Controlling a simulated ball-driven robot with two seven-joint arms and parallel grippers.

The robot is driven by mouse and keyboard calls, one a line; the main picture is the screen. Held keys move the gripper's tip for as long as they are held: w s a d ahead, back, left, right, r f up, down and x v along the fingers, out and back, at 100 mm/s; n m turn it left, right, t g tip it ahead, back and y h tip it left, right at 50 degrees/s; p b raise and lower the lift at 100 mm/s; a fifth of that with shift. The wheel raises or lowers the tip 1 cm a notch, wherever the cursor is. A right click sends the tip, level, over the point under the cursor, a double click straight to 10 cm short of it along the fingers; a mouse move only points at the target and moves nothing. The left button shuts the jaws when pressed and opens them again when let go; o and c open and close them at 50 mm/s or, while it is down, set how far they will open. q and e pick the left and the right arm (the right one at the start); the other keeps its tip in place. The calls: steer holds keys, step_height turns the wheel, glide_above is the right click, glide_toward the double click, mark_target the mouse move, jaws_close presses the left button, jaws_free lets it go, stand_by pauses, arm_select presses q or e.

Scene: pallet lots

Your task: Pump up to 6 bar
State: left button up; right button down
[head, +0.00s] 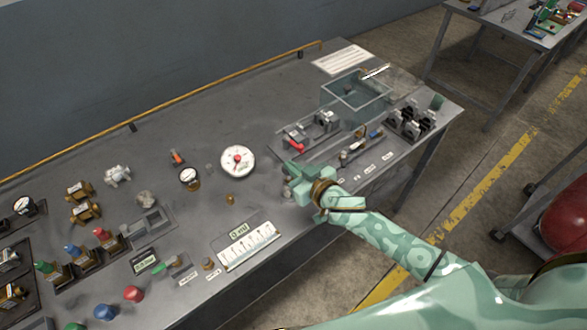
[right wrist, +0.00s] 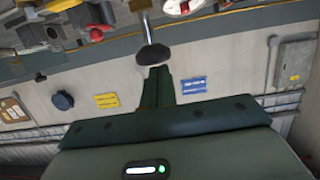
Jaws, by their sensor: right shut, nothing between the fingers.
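A large round white gauge (head: 238,161) with a red centre lies on the grey bench; its reading is too small to tell. Right of it stands a grey fitting assembly (head: 325,120) with a red part (head: 296,146); I cannot tell whether it is the pump. My right gripper (head: 294,172) is shut and empty over the bench, right of the gauge and in front of that assembly. In the right wrist view, a metal rod with a black knob (right wrist: 152,53) is just beyond my shut fingers (right wrist: 157,78), apparently not gripped. My left gripper is not in view.
A clear tank (head: 354,97) stands at the back right, near a rack of dark parts (head: 412,121). Brass valves and coloured knobs crowd the left, including a red knob (head: 134,293). A white labelled panel (head: 248,246) lies by the front edge. The back middle is clear.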

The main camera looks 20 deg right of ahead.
step_height(320, 180, down, 4)
steer(key=shift+s+r+b, duration=0.1)
steer(key=shift+r+b, duration=0.05)
steer(key=shift+b, duration=1.1)
steer(key=s+d+r+p, duration=0.3)
steer(key=s+r+p, duration=0.2)
steer(key=s, duration=0.4)
steer(key=shift+d+r+p, duration=0.15)
steer(key=shift+r+p, duration=0.15)
steer(key=shift+r, duration=0.6)
